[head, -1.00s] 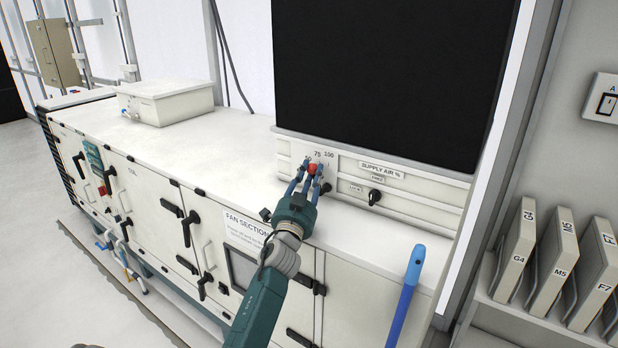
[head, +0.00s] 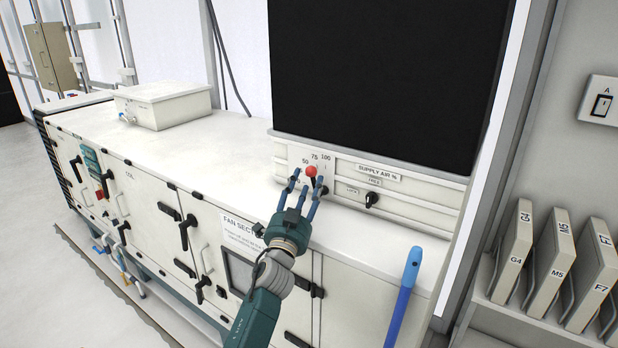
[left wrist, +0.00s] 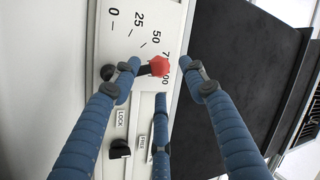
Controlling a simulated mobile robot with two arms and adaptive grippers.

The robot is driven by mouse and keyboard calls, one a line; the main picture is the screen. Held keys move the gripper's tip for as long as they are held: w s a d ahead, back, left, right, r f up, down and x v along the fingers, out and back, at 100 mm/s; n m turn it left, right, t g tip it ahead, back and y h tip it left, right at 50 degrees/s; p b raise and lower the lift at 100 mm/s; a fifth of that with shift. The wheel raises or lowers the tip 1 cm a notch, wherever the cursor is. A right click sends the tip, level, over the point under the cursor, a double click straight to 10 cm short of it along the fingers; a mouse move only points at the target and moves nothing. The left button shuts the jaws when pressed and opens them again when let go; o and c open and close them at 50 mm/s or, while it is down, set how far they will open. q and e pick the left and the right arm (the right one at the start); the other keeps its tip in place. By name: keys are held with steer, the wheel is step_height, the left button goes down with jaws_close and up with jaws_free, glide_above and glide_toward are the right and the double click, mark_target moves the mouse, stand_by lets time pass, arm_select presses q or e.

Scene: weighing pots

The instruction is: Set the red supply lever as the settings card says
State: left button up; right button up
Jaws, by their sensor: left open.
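In the left wrist view the red knob (left wrist: 159,66) partly covers the figures near 75, past 50. My left gripper (head: 307,184) is open just in front of and below the knob, its blue fingers spread and apart from it. A black lock knob (head: 371,199) sits to the lever's right. I see no settings card I can make out. My right gripper is not in view.
A large black panel (head: 385,80) rises above the scale. The long white cabinet top (head: 190,150) is clear except for a white box (head: 163,103). A blue bar (head: 404,295) stands right of my arm. Labelled filters (head: 550,265) stand on a shelf at right.

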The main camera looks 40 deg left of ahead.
arm_select(q)
steer(key=v, duration=0.8)
steer(key=shift+s+d+r, duration=0.1)
steer(key=shift+r, duration=0.05)
